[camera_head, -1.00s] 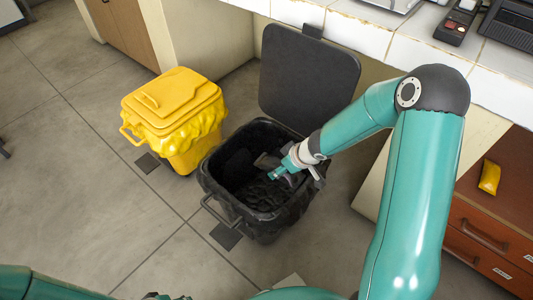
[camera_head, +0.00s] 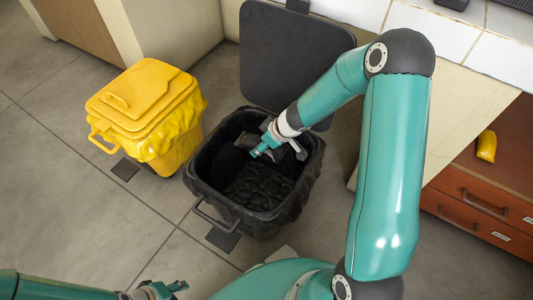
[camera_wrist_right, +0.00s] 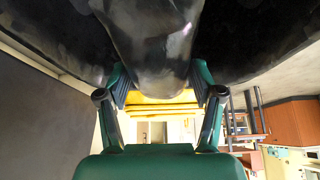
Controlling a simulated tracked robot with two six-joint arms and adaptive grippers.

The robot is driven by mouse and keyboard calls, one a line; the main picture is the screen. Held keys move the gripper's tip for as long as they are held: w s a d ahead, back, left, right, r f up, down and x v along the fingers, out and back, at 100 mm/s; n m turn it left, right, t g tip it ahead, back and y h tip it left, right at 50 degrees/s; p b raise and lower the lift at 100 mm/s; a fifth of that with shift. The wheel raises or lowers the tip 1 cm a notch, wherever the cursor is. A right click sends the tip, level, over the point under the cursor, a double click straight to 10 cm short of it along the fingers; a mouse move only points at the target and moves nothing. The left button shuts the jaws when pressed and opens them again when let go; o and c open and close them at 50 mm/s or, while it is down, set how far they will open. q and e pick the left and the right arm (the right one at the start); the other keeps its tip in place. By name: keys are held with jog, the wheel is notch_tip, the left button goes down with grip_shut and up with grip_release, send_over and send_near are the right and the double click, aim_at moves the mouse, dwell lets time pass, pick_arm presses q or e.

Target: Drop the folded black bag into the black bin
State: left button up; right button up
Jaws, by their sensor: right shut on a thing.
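The black bin (camera_head: 208,183) stands open on the floor in the head view, its dark lid (camera_head: 290,55) raised behind it. My right gripper (camera_head: 266,148) is over the back part of the bin's opening, pointing left. It is shut on the folded black bag, which shows as a dark, shiny bulge (camera_wrist_right: 158,45) between the fingers in the right wrist view. In the head view the bag is hard to separate from the dark bin interior. My left gripper (camera_head: 172,290) is at the bottom edge, partly cut off, well apart from the bin; its opening is unclear.
A yellow lidded bin (camera_head: 150,110) stands left of the black bin. A tiled counter (camera_head: 440,30) runs along the back right. Wooden drawers (camera_head: 485,190) with a yellow item (camera_head: 487,146) are at right. Grey floor is clear at left.

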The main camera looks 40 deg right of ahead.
jog(key=shift+w+a+f+b, duration=0.1)
jog(key=shift+f+b, duration=1)
jog(key=shift+f, duration=0.3)
jog(key=o, duration=1.2)
jog(key=shift+o, duration=0.2)
jog(key=shift+r, duration=0.15)
jog(key=shift+v, duration=3.65)
